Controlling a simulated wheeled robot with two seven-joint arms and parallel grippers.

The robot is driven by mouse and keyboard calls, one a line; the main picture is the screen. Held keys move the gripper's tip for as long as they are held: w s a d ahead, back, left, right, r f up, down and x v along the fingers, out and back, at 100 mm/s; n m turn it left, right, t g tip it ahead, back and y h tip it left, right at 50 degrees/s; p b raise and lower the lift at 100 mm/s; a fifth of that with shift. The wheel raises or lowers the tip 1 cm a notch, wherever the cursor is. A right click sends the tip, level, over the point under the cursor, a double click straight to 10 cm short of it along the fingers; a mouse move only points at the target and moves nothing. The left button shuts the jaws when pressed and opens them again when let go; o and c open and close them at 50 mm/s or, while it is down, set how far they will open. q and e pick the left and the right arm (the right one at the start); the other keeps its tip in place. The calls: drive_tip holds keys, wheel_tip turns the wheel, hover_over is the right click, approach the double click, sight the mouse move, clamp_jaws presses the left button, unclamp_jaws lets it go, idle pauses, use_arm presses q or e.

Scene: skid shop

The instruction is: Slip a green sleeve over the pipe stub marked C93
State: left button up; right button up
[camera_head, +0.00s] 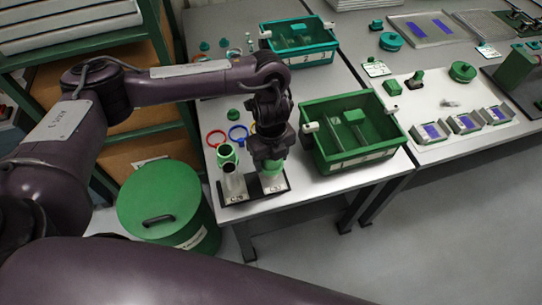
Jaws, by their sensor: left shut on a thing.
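My left gripper (268,155) points down over the right part of a dark stand (236,199) at the table's front edge. It is shut on a green sleeve (271,169), which is at the top of the right-hand metal pipe stub (273,184). I cannot tell how far the sleeve is over the stub. A left-hand pipe stub (233,184) stands bare and open-topped beside it. Behind that, another green sleeve (227,154) stands upright. The stand's labels are too small to read surely, so I cannot tell which stub is C93. My right gripper is out of view.
A green bin (393,136) stands close on the right, a teal bin (333,42) farther back. A green lidded drum (160,205) is on the floor at the left.

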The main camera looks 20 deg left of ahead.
use_arm(q)
drive_tip(key=shift+f, duration=0.3)
idle(0.4)
drive_tip(key=o, duration=1.4)
drive_tip(key=shift+c, duration=0.2)
drive_tip(key=shift+r, duration=0.1)
wheel_tip(320, 180, up, 11)
drive_tip(key=p, duration=1.1)
